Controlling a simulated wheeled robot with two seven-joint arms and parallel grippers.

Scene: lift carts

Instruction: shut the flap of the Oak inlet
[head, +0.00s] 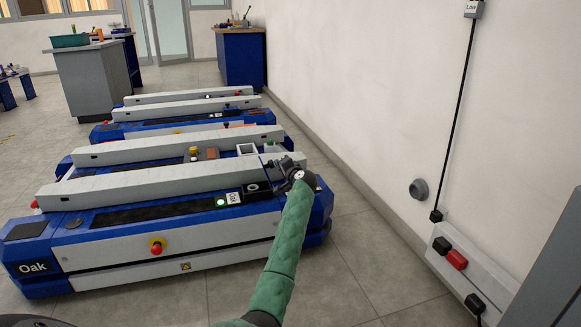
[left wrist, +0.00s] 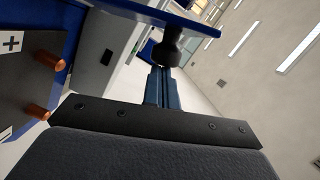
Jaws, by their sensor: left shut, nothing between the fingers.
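The Oak cart (head: 150,250) is the nearest low cart, blue and white, with its name plate at the front left. A small Oak label (head: 233,198) and a black fitting with a ring (head: 257,189) sit on its right end. My left gripper (head: 283,168) is at that right end, mostly hidden by its wrist. In the left wrist view its closed fingers (left wrist: 163,88) point at a black knob (left wrist: 172,52) under a blue panel edge (left wrist: 150,13); contact is unclear. Copper pins (left wrist: 46,62) and a plus mark show at left. I cannot tell the flap's angle. My right gripper is out of view.
More low carts (head: 180,112) stand in a row behind Oak. A wall with a grey round fitting (head: 419,190) and a white socket strip (head: 465,270) is at right. Bare floor (head: 345,250) lies between cart and wall.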

